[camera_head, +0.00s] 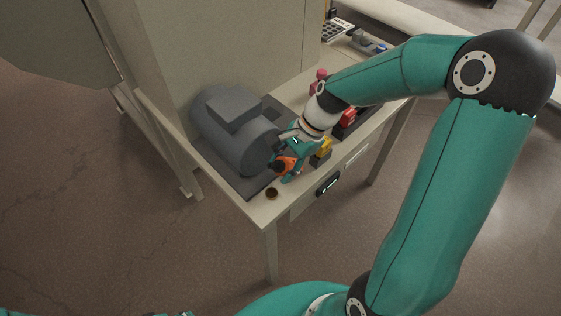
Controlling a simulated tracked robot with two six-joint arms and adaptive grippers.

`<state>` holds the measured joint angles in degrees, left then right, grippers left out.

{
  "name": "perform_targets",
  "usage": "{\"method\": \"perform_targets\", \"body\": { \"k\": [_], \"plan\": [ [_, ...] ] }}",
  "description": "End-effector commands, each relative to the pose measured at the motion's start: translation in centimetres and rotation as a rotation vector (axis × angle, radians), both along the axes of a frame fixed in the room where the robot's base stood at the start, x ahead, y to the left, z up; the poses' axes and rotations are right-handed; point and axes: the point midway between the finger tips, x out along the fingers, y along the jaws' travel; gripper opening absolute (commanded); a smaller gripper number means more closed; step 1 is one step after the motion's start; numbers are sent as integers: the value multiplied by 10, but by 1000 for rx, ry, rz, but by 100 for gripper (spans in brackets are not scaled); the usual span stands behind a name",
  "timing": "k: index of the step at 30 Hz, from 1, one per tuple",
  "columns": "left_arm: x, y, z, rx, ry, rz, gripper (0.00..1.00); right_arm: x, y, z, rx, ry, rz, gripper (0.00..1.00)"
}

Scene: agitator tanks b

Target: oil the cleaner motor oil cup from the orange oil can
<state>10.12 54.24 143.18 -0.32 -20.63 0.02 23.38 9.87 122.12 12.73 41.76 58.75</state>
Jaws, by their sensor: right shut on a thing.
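The orange oil can (286,164) is near the front of the bench, beside the right end of the grey motor (237,133). My right gripper (291,159) reaches down from the right and is shut on the oil can. The gripper partly covers the can, and its spout is hard to make out. The motor lies on a dark base plate. I cannot make out an oil cup on the motor. My left gripper is not in view.
A small round brown thing (271,193) sits at the bench's near corner (262,212). Yellow (323,148) and red (348,117) things stand right of the can. A large pale cabinet (225,50) rises behind the motor. Open floor lies in front.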

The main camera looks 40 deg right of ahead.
Motion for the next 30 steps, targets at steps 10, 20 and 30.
{"method": "perform_targets", "body": {
  "k": [10,20,30],
  "plan": [
    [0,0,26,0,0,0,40,2,-6,-3,-253,-22,12,0],
    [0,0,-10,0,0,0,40,5,-11,-12,-404,-40,13,0],
    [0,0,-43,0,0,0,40,5,-14,-15,-510,-48,12,0]
  ]
}}
